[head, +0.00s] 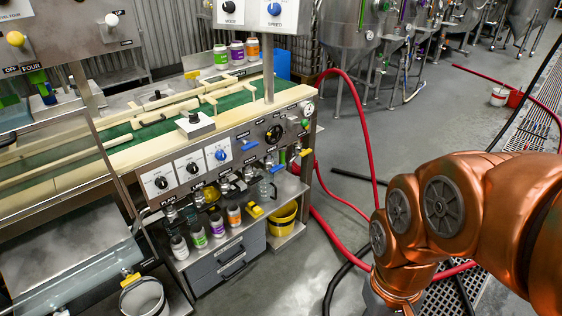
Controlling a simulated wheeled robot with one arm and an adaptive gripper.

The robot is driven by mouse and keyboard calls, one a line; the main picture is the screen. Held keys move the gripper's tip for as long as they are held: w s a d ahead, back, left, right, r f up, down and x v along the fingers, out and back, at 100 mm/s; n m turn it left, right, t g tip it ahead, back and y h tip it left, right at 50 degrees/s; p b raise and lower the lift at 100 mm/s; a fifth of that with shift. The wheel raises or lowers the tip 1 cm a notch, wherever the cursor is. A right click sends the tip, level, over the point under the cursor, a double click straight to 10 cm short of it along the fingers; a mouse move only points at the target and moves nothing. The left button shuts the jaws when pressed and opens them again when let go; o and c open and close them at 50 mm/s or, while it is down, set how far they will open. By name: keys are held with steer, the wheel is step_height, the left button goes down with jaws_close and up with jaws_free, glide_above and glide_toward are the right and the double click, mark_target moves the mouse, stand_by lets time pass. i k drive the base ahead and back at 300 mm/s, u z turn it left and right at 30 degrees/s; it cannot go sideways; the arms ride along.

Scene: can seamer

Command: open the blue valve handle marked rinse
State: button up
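A small blue valve handle (249,145) sits on the grey front panel (240,165) of the seamer, right of the dial boxes. It looks roughly level, tilted slightly. A black label (243,135) is just above it, too small to read, so I cannot confirm that it says rinse. My copper arm (440,205) fills the right side of the picture and bends down to the bottom edge. My gripper is out of the picture, below the edge, well right of the panel.
A yellow handle (305,153) and a gauge (308,109) are at the panel's right end. Bottles and a yellow bucket (283,218) stand below.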

mark_target(277, 169)
steer(key=i, duration=0.8)
steer(key=u, duration=0.2)
steer(key=k, duration=0.45)
steer(key=u, duration=0.65)
steer(key=i, duration=0.8)
steer(key=z, duration=0.05)
